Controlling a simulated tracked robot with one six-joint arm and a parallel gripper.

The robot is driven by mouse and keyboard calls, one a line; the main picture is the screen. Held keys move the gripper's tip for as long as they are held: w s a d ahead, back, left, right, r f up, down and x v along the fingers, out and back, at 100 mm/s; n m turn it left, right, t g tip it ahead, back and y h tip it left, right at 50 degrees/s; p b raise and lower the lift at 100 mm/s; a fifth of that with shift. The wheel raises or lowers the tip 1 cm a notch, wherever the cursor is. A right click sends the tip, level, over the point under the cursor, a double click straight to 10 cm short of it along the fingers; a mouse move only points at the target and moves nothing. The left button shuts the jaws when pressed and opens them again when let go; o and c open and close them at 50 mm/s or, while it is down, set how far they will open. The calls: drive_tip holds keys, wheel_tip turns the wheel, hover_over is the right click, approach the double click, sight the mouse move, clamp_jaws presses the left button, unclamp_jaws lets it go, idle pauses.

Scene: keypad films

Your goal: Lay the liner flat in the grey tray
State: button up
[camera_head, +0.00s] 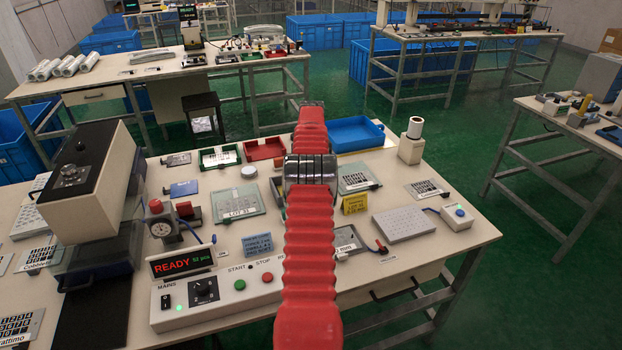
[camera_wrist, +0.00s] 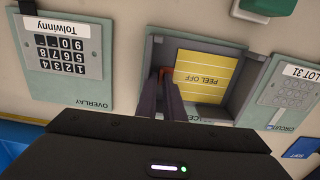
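The liner (camera_wrist: 202,80), a yellow sheet marked PEEL OFF, shows in the wrist view inside a grey raised frame on a teal plate (camera_wrist: 222,47). I cannot tell whether this frame is the grey tray. My gripper (camera_wrist: 164,72) points down with its two dark fingers close together at the liner's left edge. A small orange patch shows at the tips. I cannot tell whether they hold the liner's edge or a tab. In the head view my red arm hides the gripper and liner. A grey, flat item (camera_head: 350,246) is partly hidden beside the arm.
In the wrist view, an overlay plate with a keypad (camera_wrist: 67,54) lies left and a LOT 31 circuit plate (camera_wrist: 287,93) right. On the bench stand a READY control box (camera_head: 215,290), a blue tray (camera_head: 355,134), a red tray (camera_head: 265,149) and a gridded pad (camera_head: 403,225).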

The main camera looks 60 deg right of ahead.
drive_tip(key=o, duration=0.4)
drive_tip(key=shift+c, duration=0.2)
wheel_tip(320, 180, up, 12)
idle(0.8)
idle(1.0)
